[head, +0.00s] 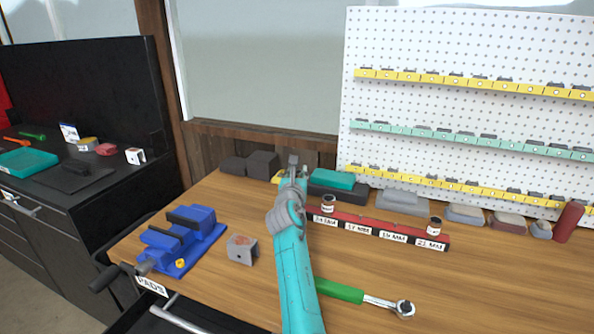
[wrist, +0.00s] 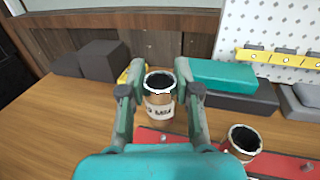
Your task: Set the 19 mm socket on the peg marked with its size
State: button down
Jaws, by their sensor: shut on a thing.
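My gripper (wrist: 160,92) is shut on a dark-topped socket (wrist: 159,108) with a pale rim and a white label band. The socket is upright between the fingers. Its label is too small to read surely, so I cannot confirm 19 mm. In the head view my gripper (head: 293,161) is above the bench's back part, and my arm hides the held socket. A red rail (head: 366,220) with white size labels lies just right of the arm.
A teal box (head: 332,180) on a dark block stands behind the rail, with dark grey blocks (head: 262,164) to the left. A blue vise (head: 184,240), a grey bracket (head: 243,249) and a green-handled ratchet (head: 345,292) lie nearer. A white pegboard (head: 470,60) stands behind.

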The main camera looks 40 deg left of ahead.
jog(key=shift+f, duration=1.95)
jog(key=shift+f, duration=1.35)
jog(key=c, duration=0.7)
grip_release()
jog(key=shift+c, duration=0.2)
jog(key=shift+s, duration=0.1)
jog(key=shift+v, duration=5.95)
